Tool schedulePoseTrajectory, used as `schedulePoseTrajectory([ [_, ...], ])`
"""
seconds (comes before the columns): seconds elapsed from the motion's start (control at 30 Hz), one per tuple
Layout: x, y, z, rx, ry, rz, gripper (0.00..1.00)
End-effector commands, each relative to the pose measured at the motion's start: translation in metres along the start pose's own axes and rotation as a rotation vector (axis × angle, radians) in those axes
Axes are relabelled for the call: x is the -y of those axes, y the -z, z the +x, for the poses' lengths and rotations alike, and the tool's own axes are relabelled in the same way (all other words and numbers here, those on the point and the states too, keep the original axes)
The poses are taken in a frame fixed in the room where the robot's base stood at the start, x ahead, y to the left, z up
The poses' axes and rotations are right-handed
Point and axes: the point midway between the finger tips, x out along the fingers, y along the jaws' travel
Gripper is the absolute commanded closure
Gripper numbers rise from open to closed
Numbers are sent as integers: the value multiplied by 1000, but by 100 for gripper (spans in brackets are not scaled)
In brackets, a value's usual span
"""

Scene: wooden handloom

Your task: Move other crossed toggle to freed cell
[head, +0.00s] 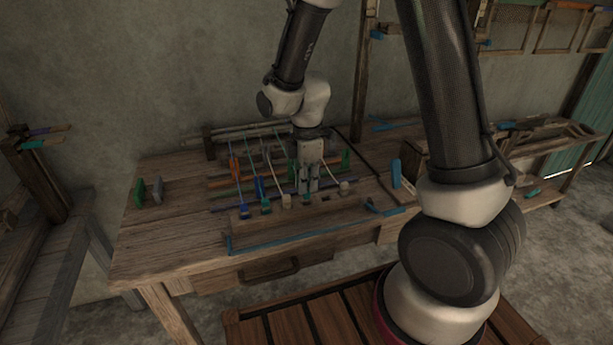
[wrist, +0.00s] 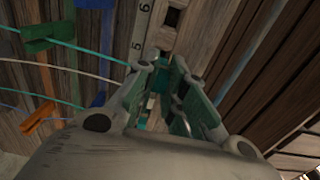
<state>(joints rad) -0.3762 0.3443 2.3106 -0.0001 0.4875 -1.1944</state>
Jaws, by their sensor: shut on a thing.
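My gripper (head: 308,188) points down over the front of the loom bed on the wooden table. It is shut on a teal toggle (head: 307,199), which shows just below the fingertips. In the wrist view the fingers (wrist: 165,85) have green pads, and teal shows between them; most of the toggle is hidden. A blue toggle (head: 244,211), a second teal toggle (head: 265,206) and a pale toggle (head: 286,201) stand in a row to the left, with cords running back. Another pale toggle (head: 344,187) is to the right. I cannot tell which cords cross.
A dark square cell (wrist: 173,17) lies beyond the fingers, beside a strip with numbers (wrist: 142,25). An orange piece (head: 233,168) and a green piece (head: 345,158) stand among the cords. Green and grey blocks (head: 148,190) stand at left. A blue strip (head: 310,231) edges the table front.

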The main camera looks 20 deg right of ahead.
Motion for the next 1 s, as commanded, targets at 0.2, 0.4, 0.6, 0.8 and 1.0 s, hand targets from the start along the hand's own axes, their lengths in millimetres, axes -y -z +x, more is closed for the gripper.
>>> schedulePoseTrajectory([
  [0.2,0,0,0,0,0,0,98],
  [0.4,0,0,6,0,0,0,98],
  [0.6,0,0,18,0,1,0,98],
  [0.8,0,0,30,0,1,0,98],
  [1.0,0,0,36,0,0,0,98],
])
